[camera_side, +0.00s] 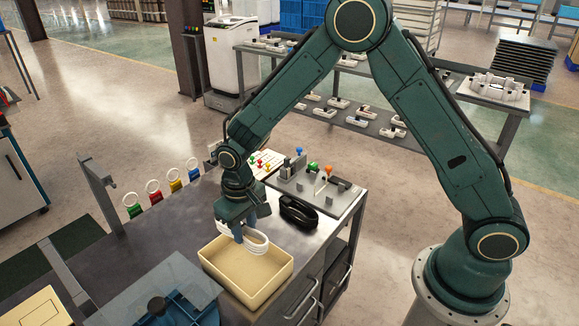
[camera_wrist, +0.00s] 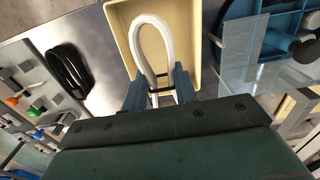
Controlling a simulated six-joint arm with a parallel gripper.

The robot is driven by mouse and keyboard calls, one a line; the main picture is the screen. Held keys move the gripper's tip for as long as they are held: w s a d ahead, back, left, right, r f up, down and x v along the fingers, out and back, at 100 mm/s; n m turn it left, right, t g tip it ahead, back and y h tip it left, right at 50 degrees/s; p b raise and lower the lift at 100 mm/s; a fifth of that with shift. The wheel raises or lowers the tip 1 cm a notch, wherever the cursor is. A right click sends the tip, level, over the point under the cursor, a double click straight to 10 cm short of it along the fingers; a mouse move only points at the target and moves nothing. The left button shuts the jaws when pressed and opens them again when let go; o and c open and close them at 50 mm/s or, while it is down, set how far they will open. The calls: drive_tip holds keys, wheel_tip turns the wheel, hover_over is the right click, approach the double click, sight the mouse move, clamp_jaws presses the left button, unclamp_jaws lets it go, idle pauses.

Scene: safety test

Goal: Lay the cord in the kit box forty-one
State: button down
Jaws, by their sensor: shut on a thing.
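A white looped cord (camera_side: 255,241) is in my gripper (camera_side: 240,232), above the cream kit box (camera_side: 266,298) on the metal bench. In the wrist view the cord (camera_wrist: 148,27) is a long white loop with a dark tie around it. My gripper (camera_wrist: 159,95) is shut on it, one finger on each side. The box (camera_wrist: 189,13) lies behind the cord in that view, and the bare part of its floor that shows looks empty. I cannot read a number on the box. The side view does not show clearly whether the cord touches the box.
A coiled black cable (camera_side: 298,212) lies on the bench just behind the box. A fixture plate (camera_side: 315,190) with coloured knobs stands beyond it. A clear panel (camera_side: 165,285) and a blue part (camera_side: 178,308) are left of the box.

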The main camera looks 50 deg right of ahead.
drive_tip(key=shift+f, duration=0.2)
drive_tip(key=shift+f, duration=5.55)
drive_tip(key=c, duration=1)
unclamp_jaws()
drive_tip(key=shift+r, duration=5.2)
drive_tip(key=shift+r, duration=0.1)
